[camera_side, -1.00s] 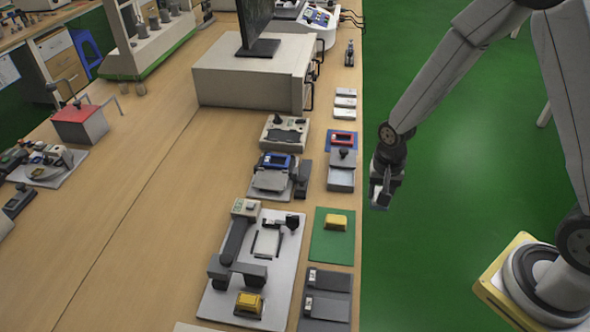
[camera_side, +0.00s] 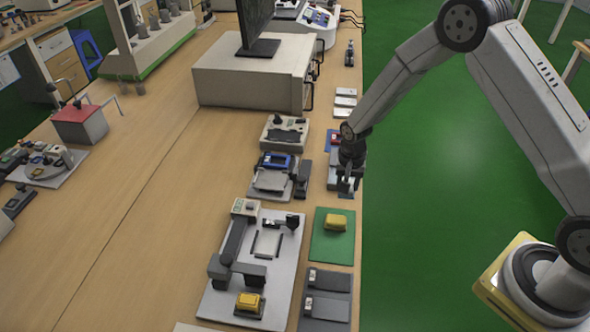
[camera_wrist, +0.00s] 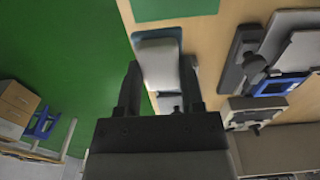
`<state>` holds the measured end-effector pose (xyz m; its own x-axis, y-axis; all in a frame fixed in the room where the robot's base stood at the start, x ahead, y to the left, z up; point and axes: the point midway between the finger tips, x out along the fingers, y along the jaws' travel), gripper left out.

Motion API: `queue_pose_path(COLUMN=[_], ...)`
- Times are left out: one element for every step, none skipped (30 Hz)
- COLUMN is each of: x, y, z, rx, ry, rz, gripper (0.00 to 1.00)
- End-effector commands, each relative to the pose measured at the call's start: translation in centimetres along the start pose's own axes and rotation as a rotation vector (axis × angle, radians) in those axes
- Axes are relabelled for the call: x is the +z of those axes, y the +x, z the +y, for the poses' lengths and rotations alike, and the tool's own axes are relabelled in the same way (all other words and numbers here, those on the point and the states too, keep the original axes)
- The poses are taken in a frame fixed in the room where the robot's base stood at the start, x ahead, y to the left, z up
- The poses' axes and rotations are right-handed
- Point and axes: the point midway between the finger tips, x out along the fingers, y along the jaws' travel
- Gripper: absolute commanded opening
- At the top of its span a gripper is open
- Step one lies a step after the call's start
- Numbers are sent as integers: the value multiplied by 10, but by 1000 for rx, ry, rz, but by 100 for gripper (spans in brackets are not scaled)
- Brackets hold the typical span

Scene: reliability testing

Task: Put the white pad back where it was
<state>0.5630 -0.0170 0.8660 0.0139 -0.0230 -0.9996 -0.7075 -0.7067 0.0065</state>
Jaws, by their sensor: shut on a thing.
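My gripper (camera_side: 347,180) is over the right edge of the bench, above the small grey stand (camera_side: 332,178), which it partly hides. The wrist view shows my gripper (camera_wrist: 160,85) with its two dark fingers on either side of a white pad (camera_wrist: 158,62). The jaws are shut on the pad, which extends out past the fingertips. In the side view the held pad is small and mostly hidden by the gripper. I cannot tell whether it touches the stand.
A green mat (camera_side: 320,248) with a yellow block (camera_side: 336,222) lies nearer the camera. A device with a blue frame (camera_side: 277,161) stands to the left. Green floor is open to the right.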

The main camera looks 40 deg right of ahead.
Motion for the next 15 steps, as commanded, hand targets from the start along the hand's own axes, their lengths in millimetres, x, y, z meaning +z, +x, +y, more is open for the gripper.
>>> queue_pose_path(x=[-3, -5, -7, -9, -10, -12, -14, -15, -16, -17, -18, -19, -19, -20, -20], y=[6, 9, 14, 16, 19, 23, 25, 27, 29, 31, 32, 33, 34, 34, 34], z=[-3, -5, -7, -9, -10, -12, -14, -15, -16, -17, -18, -19, -19, -19, -20], rx=[1, 1, 1, 1, 1, 1, 1, 1, 1, 0, 0, 0, 0, 0, 0], ry=[0, 0, 0, 0, 0, 0, 0, 0, 0, 0, 0, 0, 0, 0, 0], rz=[-1, -1, -1, -1, -1, -1, -1, -1, -1, 0, 0, 0, 0, 0, 0], gripper=[0, 0, 0, 0, 0, 0, 0, 0, 0, 0, 0, 0, 0, 0, 0])
